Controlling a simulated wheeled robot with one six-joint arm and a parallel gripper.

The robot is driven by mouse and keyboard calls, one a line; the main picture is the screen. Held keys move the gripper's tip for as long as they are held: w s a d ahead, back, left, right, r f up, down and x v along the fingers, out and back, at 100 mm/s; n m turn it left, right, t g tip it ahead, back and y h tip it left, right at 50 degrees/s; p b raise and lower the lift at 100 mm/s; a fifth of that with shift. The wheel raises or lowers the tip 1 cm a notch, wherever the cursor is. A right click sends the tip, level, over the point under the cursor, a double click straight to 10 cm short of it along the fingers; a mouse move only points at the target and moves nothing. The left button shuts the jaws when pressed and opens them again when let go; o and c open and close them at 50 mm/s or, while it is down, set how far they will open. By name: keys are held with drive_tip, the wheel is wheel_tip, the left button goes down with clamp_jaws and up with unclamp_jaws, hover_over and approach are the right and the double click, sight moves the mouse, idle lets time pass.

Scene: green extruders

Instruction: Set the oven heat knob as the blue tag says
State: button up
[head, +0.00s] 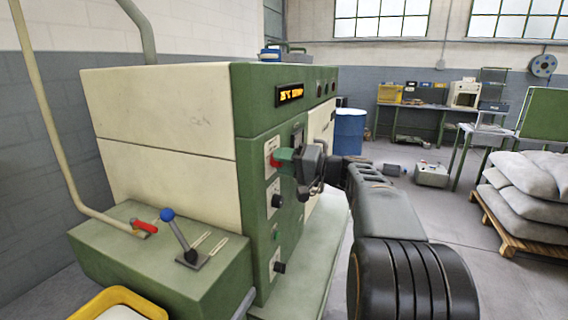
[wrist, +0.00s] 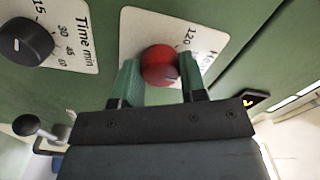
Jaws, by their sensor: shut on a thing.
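The oven heat knob (wrist: 160,66) is red and round, on a white plate marked "Heat" with "120" showing in the wrist view. My gripper (wrist: 162,82) has its green fingers on both sides of the knob, shut on it. In the head view the red knob (head: 275,161) shows just left of my gripper (head: 285,156) on the green front panel. My gripper hides most of the knob's scale, and I cannot read its setting. I see no blue tag in either view.
A black time knob (wrist: 26,42) sits beside the heat plate; it also shows lower on the panel (head: 277,201). A lit display (head: 290,95) is above. Sacks (head: 530,180) lie at right.

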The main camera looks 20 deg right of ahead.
drive_tip(key=shift+m, duration=1.6)
drive_tip(key=o, duration=0.9)
drive_tip(key=b+v, duration=0.1)
drive_tip(key=v, duration=1.3)
drive_tip(key=shift+a, duration=0.1)
